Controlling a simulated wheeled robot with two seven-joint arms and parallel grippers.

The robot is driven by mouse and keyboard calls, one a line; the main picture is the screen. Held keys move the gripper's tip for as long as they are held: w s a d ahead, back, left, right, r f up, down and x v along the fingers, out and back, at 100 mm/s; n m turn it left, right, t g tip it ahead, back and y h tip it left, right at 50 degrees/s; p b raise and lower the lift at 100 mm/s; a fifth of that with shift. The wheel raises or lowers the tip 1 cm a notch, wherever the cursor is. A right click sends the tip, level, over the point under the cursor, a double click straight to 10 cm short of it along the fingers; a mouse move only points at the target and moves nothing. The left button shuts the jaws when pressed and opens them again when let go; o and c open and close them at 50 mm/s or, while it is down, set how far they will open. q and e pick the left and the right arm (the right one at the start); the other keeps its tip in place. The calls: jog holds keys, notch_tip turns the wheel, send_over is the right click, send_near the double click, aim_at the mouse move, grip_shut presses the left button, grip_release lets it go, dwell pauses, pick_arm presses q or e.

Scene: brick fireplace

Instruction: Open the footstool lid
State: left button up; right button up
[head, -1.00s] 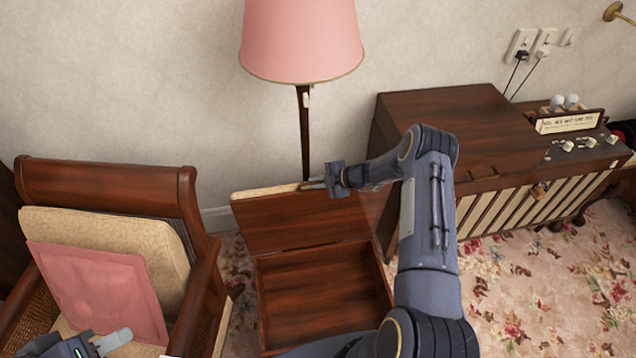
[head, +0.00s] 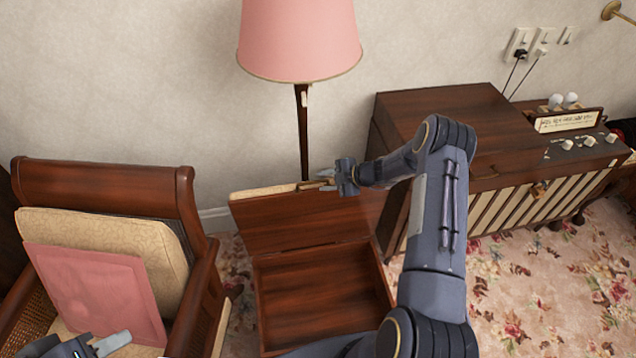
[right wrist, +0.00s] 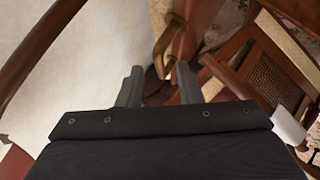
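The footstool (head: 262,305) stands on the carpet in the head view, with its empty brown wooden inside showing. Its lid (head: 295,222) is raised on the back edge, tilted up, with a cream padded top edge. Whether a finger touches the lid I cannot tell. My left gripper (head: 112,343) is at the lower left, in front of the armchair, partly cut off by the frame.
A wooden armchair (head: 105,187) with a pink cushion (head: 95,290) stands left of the footstool. A pink floor lamp (head: 300,40) is behind it. A wooden cabinet (head: 445,115) with slatted front stands right, close to my right arm. Floral carpet (head: 540,270) is clear at right.

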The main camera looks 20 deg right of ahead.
jog(key=v, duration=0.3)
jog(key=shift+s+d+r, duration=0.15)
jog(key=shift+r, duration=0.15)
jog(key=s+a+r+n+g, duration=0.1)
jog(key=s+a+r+n, duration=0.25)
jog(key=r+n, duration=0.45)
jog(key=s+a+r+n+g, duration=0.1)
jog(key=s+a+r+n, duration=0.1)
jog(key=s+r+n, duration=0.4)
jog(key=s+a+r+n+g, duration=0.1)
jog(key=s+a+r+n, duration=0.15)
jog(key=r+n, duration=0.65)
jog(key=s+a+r+n+h, duration=0.1)
jog(key=s+a+n+h, duration=0.1)
jog(key=s+n, duration=0.9)
jog(key=s+a+r+n+h, duration=0.2)
jog(key=s+a+n, duration=0.2)
jog(key=s+n, duration=0.8)
jog(key=n, duration=0.5)
jog(key=shift+s+r+n, duration=0.3)
